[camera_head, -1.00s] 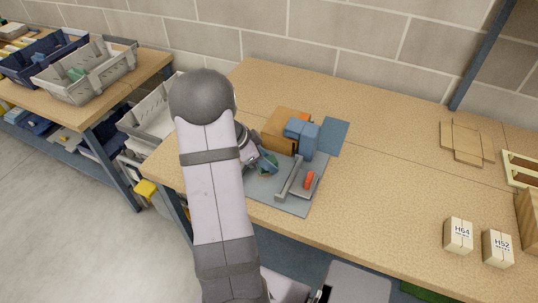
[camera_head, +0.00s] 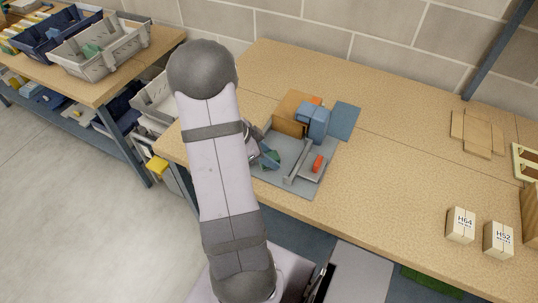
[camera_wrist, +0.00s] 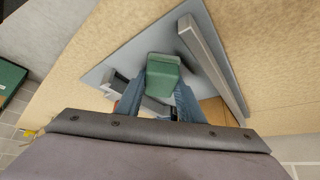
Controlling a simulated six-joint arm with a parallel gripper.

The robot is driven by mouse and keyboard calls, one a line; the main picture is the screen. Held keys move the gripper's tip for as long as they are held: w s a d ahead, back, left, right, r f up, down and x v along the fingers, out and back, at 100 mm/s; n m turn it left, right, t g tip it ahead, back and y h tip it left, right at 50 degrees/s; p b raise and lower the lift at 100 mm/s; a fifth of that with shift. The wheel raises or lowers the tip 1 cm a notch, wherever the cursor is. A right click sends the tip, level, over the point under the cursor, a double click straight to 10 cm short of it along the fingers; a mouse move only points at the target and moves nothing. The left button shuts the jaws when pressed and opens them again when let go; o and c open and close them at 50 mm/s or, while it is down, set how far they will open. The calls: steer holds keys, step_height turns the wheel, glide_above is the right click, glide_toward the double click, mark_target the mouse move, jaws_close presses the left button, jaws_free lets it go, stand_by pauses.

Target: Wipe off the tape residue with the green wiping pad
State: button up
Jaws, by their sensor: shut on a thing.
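The green wiping pad (camera_wrist: 163,78) is between the two blue fingers of my gripper (camera_wrist: 160,100) in the wrist view. My gripper (camera_head: 267,157) is shut on it. In the head view the pad (camera_head: 272,160) shows as a small green patch, partly hidden by my gripper and arm. It is over the grey board (camera_head: 294,188) on the bench, left of a raised grey bar. I cannot tell whether the pad touches the board. The board also shows in the wrist view (camera_wrist: 128,68). I cannot make out any tape residue.
A raised grey bar (camera_head: 301,165) and a red-orange item (camera_head: 318,163) are on the board. Behind stand a brown box (camera_head: 289,121), a blue object (camera_head: 315,122) and a flat blue sheet (camera_head: 344,121). Two labelled boxes (camera_head: 461,224) stand right. The bench's middle is clear.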

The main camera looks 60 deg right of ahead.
steer(key=shift+d+b, duration=0.7)
steer(key=shift+d, duration=2.8)
step_height(320, 180, up, 3)
steer(key=shift+d+f+p, duration=0.1)
steer(key=shift+f+p, duration=0.1)
steer(key=shift+p, duration=0.2)
steer(key=shift+r+p, duration=0.3)
steer(key=shift+r, duration=0.45)
steer(key=shift+r+p, duration=0.75)
steer(key=shift+r, duration=1.3)
